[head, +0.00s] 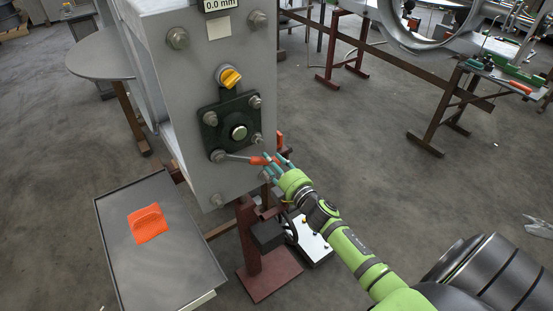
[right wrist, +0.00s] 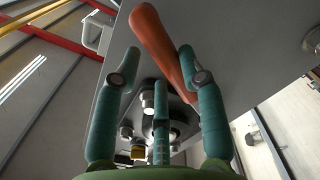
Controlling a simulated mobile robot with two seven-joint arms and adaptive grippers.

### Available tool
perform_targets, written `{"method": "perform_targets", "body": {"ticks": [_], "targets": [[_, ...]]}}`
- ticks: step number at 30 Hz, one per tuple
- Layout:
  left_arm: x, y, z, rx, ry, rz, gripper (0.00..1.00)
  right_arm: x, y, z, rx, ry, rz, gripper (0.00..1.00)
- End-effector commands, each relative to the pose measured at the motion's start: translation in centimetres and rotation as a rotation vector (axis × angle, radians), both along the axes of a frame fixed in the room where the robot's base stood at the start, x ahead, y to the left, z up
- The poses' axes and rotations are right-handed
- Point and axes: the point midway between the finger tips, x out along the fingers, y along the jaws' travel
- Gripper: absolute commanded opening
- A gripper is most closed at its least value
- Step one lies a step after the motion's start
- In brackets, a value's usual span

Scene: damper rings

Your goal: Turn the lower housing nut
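The dark square housing (head: 211,133) is bolted to the grey machine face, with a nut at each corner and a round greenish hub in its middle. A wrench (head: 238,158) with an orange handle (head: 260,160) sits at the lower left nut (head: 217,156) and points right, nearly level. My right gripper (head: 270,164) is at the handle's free end. In the right wrist view its teal fingers (right wrist: 158,62) are spread, with the orange handle (right wrist: 158,42) between them, nearer the right finger; contact is unclear. My left gripper is not in view.
A yellow knob (head: 230,77) sits above the housing, below a display reading 0.0 mm (head: 217,4). A grey tray table (head: 120,234) with an orange object (head: 148,223) stands at lower left. A dark red stand (head: 249,240) is below the machine.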

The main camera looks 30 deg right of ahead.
Motion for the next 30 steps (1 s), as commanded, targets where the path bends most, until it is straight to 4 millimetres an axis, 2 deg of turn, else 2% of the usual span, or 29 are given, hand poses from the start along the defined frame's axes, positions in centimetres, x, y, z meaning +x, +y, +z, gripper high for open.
{"method": "perform_targets", "body": {"ticks": [1, 5, 17, 30], "targets": [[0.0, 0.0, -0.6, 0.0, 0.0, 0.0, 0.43, 0.0, 0.3, -0.8, 0.038, -0.001, 0.0, 0.4], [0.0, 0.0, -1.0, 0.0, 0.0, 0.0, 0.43, 0.0, 0.8, -1.6, 0.111, 0.001, -0.001, 0.4], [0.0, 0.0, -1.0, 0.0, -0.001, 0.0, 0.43, 0.0, 1.0, -1.9, 0.14, 0.004, -0.001, 0.4], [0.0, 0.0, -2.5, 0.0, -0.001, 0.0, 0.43, -0.1, 4.0, -5.1, 0.422, 0.012, -0.002, 0.4]]}}
